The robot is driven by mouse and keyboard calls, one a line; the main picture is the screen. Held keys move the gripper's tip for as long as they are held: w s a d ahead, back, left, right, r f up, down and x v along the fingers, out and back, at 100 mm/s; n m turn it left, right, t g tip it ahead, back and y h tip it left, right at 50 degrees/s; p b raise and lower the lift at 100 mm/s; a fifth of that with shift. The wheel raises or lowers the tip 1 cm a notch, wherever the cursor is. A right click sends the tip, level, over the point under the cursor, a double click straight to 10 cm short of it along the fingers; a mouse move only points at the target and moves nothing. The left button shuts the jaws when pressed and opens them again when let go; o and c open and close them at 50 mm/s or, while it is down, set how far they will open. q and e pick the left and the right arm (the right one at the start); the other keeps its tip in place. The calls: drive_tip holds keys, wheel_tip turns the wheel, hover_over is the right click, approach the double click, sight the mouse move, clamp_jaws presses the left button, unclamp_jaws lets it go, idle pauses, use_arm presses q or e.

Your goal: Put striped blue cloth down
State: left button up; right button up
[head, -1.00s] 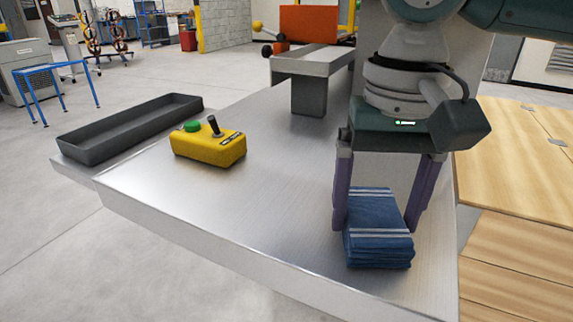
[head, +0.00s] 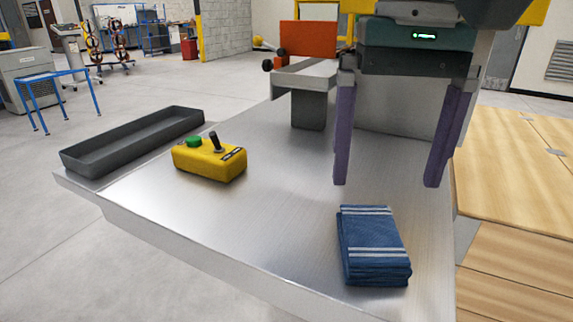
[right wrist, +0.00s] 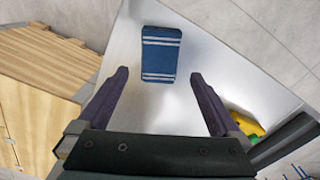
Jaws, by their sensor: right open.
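The striped blue cloth (head: 373,250) lies folded flat on the metal table (head: 270,215), near its front right corner. It has pale stripes near both ends. It also shows in the right wrist view (right wrist: 160,58), beyond the fingertips and apart from them. My right gripper (head: 387,184) is open and empty, raised above the table behind the cloth. Its two purple fingers are wide apart in the right wrist view (right wrist: 160,102). My left gripper is in neither view.
A yellow control box (head: 209,161) with a green button and a black lever stands left of the cloth. A dark grey tray (head: 135,142) lies at the table's left edge. Light wooden boards (head: 510,170) lie to the right. The table between box and cloth is clear.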

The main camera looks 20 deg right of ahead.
drive_tip(key=shift+r, duration=1.75)
drive_tip(key=s+a+f+n+t+y+p, duration=0.25)
drive_tip(key=s+a+f+n+p, duration=0.4)
drive_tip(key=a, duration=0.45)
drive_tip(key=s+d+f+t+h+p, duration=0.1)
drive_tip(key=s+d+f+h+p, duration=0.15)
drive_tip(key=s+d, duration=0.6)
wheel_tip(320, 180, up, 38)
drive_tip(key=p, duration=3.7)
drive_tip(key=shift+s+a+n, duration=0.25)
drive_tip(key=shift+s+n, duration=0.1)
drive_tip(key=shift+n, duration=0.1)
